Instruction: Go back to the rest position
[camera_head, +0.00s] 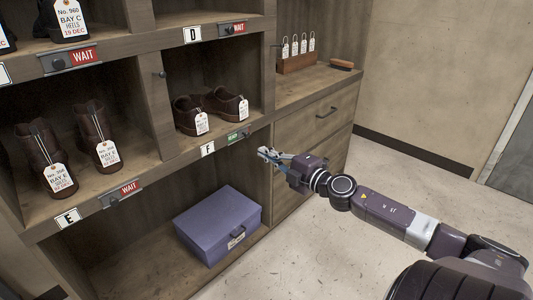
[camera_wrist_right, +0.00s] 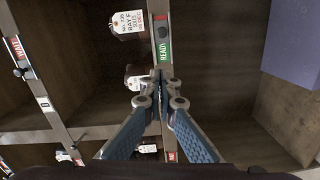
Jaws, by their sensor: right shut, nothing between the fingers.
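My right gripper (camera_head: 268,154) is shut and empty in the head view. It is held in the air in front of the shelf unit, at the lower right of the bay marked F. In the right wrist view its two fingers (camera_wrist_right: 160,95) meet close before a shelf edge with a green READY sign (camera_wrist_right: 163,40). That sign also shows in the head view (camera_head: 237,136). I cannot tell if the fingertips touch the shelf edge. My right arm reaches in from the lower right. My left gripper is not in view.
Brown shoes (camera_head: 227,103) with white tags stand in bay F, and more shoes (camera_head: 97,136) in bay E. A purple box (camera_head: 217,224) lies in the bottom compartment. A drawer cabinet (camera_head: 318,117) carries a tag rack (camera_head: 297,64) and a brush (camera_head: 341,65). The floor (camera_head: 420,195) at right is clear.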

